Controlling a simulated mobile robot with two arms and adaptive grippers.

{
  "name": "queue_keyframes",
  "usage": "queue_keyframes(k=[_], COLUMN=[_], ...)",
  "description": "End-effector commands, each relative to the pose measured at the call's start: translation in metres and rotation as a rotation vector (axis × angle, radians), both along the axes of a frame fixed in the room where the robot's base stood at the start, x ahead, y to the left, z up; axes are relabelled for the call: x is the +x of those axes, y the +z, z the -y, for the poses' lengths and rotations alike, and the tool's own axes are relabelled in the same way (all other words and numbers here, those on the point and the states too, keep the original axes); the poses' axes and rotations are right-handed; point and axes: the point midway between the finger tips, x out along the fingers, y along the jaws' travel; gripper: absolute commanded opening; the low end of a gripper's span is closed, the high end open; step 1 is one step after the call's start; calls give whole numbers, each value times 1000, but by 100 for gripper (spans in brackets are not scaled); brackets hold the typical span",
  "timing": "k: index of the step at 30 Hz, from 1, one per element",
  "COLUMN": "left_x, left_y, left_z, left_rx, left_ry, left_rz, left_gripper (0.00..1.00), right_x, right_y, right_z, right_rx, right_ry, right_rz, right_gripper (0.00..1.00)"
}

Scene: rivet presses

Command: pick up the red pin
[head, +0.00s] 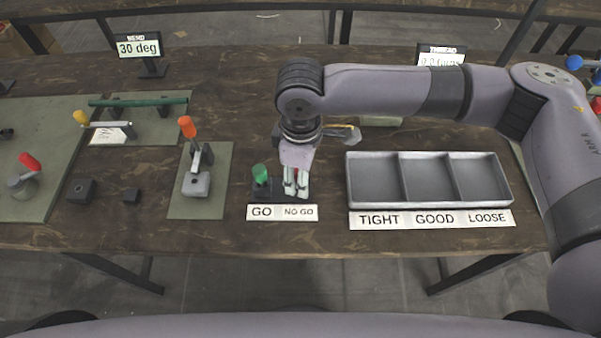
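My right gripper (296,188) points down over the NO GO side of a small dark gauge block (277,191). Its pale fingertips are close together. I cannot tell whether they are shut on anything. No red pin shows clearly; the fingers cover the spot above the NO GO label (299,212). A green-topped pin (260,174) stands upright on the GO side, just left of the gripper. My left gripper is not in view.
A grey three-part tray (399,179) labelled TIGHT, GOOD and LOOSE stands to the right. An orange-handled clamp (196,182) stands to the left on a green mat (218,207). A BEND display (139,48) is at the back left. The table's front edge is clear.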

Motion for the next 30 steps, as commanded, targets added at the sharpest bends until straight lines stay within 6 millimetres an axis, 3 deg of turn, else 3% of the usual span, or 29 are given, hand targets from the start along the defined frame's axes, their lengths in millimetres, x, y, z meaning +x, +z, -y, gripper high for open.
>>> queue_keyframes(k=[17,30], left_x=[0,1], left_y=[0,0], left_z=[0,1], left_rx=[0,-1], left_ry=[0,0], left_rz=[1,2], left_gripper=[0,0], right_x=[0,0], right_y=[0,3], right_z=[0,0], right_rx=[0,1], right_ry=[0,0], right_rz=[1,1], right_gripper=[0,0])
